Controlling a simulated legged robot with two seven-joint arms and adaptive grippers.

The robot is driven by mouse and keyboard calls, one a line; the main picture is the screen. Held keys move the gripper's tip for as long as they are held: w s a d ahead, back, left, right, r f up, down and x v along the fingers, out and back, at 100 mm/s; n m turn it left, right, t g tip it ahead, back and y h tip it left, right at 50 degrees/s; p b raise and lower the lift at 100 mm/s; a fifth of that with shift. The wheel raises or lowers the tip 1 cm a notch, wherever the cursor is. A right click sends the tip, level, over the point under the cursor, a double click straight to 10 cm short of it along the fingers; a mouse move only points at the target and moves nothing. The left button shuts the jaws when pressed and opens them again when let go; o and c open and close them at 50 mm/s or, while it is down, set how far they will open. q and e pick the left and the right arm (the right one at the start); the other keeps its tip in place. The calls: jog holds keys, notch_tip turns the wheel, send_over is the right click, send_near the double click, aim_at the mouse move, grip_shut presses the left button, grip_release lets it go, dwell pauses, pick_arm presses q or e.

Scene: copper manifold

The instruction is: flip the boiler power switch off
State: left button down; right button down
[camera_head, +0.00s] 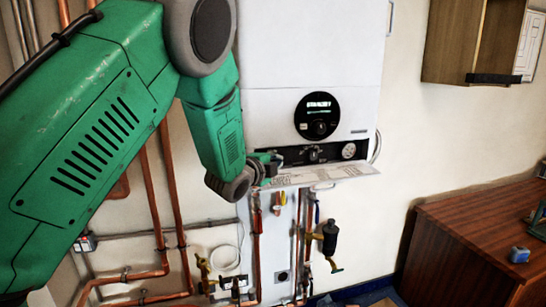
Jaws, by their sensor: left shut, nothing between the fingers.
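The white boiler (312,50) hangs on the wall at upper centre, with a round black dial panel (319,115). Below the panel is an open dark strip with a knob (314,154) and a round gauge (349,151). A white flap with print (325,175) sticks out under it. My green left arm comes in from the left. My left gripper (270,165) is shut and empty at the left end of the strip, just above the flap; I cannot tell whether it touches anything. I cannot make out the boiler power switch; the gripper may hide it. My right gripper is out of view.
Copper pipes (155,210) run down the wall at left. Valves (328,240) and pipes hang below the boiler. A wooden desk (470,235) stands at right with a blue tape measure (519,254). An open wooden cabinet (455,45) is at upper right.

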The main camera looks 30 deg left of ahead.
pick_arm(q)
jog(key=shift+w+a+f+p, duration=0.15)
jog(key=shift+w+a, duration=0.3)
jog(key=shift+a, duration=0.3)
jog(key=shift+w+a+f+p, duration=0.15)
jog(key=shift+w+a, duration=0.3)
jog(key=shift+a, duration=0.25)
